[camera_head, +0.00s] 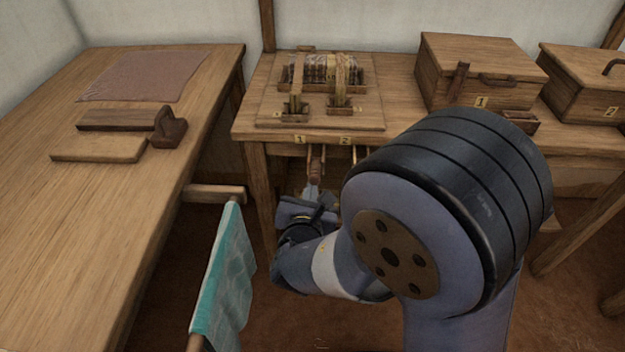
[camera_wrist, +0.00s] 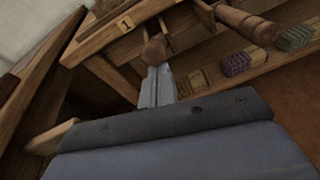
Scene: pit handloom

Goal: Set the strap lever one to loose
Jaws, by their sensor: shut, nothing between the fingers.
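A wooden lever with a rounded handle (camera_head: 315,166) hangs below the front edge of the middle table, under a label "1" (camera_head: 299,139). In the wrist view, its round knob end (camera_wrist: 153,48) is just beyond my fingertips. My gripper (camera_head: 312,190) is shut and empty, its fingers pointing at this knob; they also show in the wrist view (camera_wrist: 159,72). I cannot tell whether they touch it. A second lever handle (camera_wrist: 250,25) is to the right.
A shelf under the table holds a purple bundle (camera_wrist: 237,62) and a green one (camera_wrist: 296,37). A teal cloth (camera_head: 228,275) hangs left of my gripper. The left table (camera_head: 110,220) carries wooden blocks. Lidded boxes (camera_head: 478,72) stand at right.

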